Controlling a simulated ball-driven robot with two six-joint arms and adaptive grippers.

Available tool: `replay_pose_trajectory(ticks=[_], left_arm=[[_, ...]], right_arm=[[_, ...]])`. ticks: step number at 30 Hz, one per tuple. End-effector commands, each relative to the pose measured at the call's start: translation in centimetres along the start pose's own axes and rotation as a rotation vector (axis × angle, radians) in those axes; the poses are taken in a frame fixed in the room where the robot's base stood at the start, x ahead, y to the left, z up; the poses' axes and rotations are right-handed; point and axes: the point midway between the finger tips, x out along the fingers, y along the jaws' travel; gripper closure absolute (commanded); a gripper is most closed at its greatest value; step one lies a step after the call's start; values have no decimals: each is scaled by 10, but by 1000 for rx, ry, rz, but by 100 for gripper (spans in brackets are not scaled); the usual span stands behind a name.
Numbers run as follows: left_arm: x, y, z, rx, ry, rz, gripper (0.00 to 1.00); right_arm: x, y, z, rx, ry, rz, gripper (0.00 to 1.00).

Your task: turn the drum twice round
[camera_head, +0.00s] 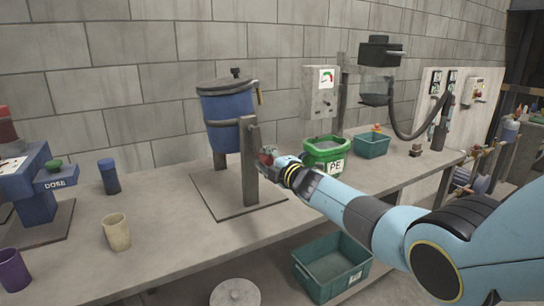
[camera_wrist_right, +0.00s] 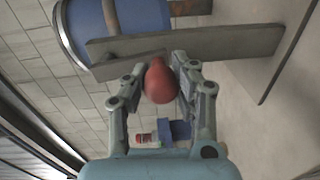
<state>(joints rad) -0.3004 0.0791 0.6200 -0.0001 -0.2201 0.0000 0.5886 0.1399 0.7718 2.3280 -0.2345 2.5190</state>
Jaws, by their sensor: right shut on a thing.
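The blue drum (camera_head: 226,117) has a dark lid and hangs upright in a grey metal stand (camera_head: 249,165) on the bench. In the right wrist view the drum (camera_wrist_right: 137,17) shows at the top, behind the stand's grey post (camera_wrist_right: 215,42). My right gripper (camera_head: 270,157) is beside the post in the head view. In the right wrist view its fingers (camera_wrist_right: 160,80) are on both sides of a red knob (camera_wrist_right: 161,84), shut on it. The crank arm behind the knob is mostly hidden. My left gripper is not in view.
A green tub marked PE (camera_head: 324,153) stands right of the stand, with a teal bin (camera_head: 371,146) behind it. A teal crate (camera_head: 336,266) sits below the bench.

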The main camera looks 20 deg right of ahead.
Motion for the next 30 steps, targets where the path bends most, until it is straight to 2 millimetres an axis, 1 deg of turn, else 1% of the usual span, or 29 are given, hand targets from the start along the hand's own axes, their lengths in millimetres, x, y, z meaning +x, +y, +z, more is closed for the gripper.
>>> replay_pose_trajectory(ticks=[1,9,22,23,29,30], left_arm=[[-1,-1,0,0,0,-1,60],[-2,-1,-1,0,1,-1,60],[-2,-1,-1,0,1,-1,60],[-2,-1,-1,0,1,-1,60],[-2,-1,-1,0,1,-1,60],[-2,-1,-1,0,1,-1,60]], right_arm=[[-2,-7,-1,21,-1,-12,100],[-2,-8,-5,85,2,-12,100],[-2,-9,-6,95,3,-13,100],[-2,-9,-6,94,3,-13,74],[-2,-7,-6,94,4,-9,47],[-2,-6,-6,94,4,-8,47]])
